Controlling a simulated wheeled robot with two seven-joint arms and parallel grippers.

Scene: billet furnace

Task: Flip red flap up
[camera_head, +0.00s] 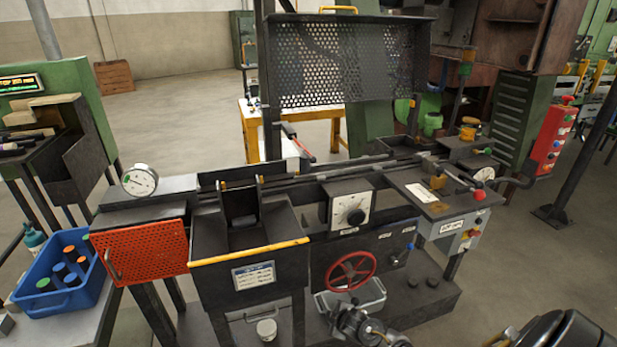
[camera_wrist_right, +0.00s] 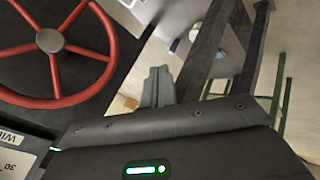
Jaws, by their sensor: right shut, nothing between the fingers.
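The red flap (camera_head: 140,250) is a perforated orange-red panel at the left front of the machine in the head view. It hangs down below the bench edge, with a grey handle (camera_head: 112,264) on its left side. My right gripper (camera_head: 342,312) is low in front of the machine, below the red handwheel and well to the right of the flap. In the right wrist view its fingers (camera_wrist_right: 158,88) are shut and empty. The flap does not show in that view. My left gripper is in neither view.
A dark bin (camera_head: 248,270) with a yellow edge stands right of the flap. A blue crate (camera_head: 62,298) of coloured cylinders is at left. The red handwheel (camera_head: 350,271) also shows in the wrist view (camera_wrist_right: 60,45).

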